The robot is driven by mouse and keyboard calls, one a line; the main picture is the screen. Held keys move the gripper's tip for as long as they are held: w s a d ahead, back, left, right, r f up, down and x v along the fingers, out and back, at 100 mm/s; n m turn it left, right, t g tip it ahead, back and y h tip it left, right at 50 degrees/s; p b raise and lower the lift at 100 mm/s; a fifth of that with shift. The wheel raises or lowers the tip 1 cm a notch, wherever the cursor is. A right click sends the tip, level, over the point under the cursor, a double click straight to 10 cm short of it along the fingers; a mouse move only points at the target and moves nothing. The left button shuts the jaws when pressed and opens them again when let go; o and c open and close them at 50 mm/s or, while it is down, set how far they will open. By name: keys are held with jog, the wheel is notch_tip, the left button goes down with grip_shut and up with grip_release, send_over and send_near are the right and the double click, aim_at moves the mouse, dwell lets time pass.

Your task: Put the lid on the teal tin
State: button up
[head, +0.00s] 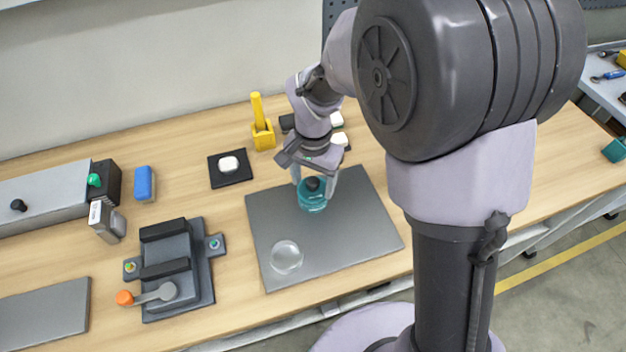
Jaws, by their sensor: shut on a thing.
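The lid's dark round knob (312,184) shows between the fingers. The lid is at the top of the tin; I cannot tell whether it rests fully on the rim or is slightly above it. The fingers and the tin's small size in view hide the seam.
The grey mat (355,240) also bears a pale round dish (286,256). Left are a dark fixture with an orange-knobbed lever (150,294), a blue block (145,183) and a black pad (231,178) with a white piece. A yellow holder (263,135) stands behind.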

jog(key=shift+f, duration=0.3)
dwell(0.7)
jog(key=o, duration=1.6)
notch_tip(320, 180, up, 7)
jog(key=p, duration=0.5)
jog(key=shift+r, duration=0.1)
grip_shut()
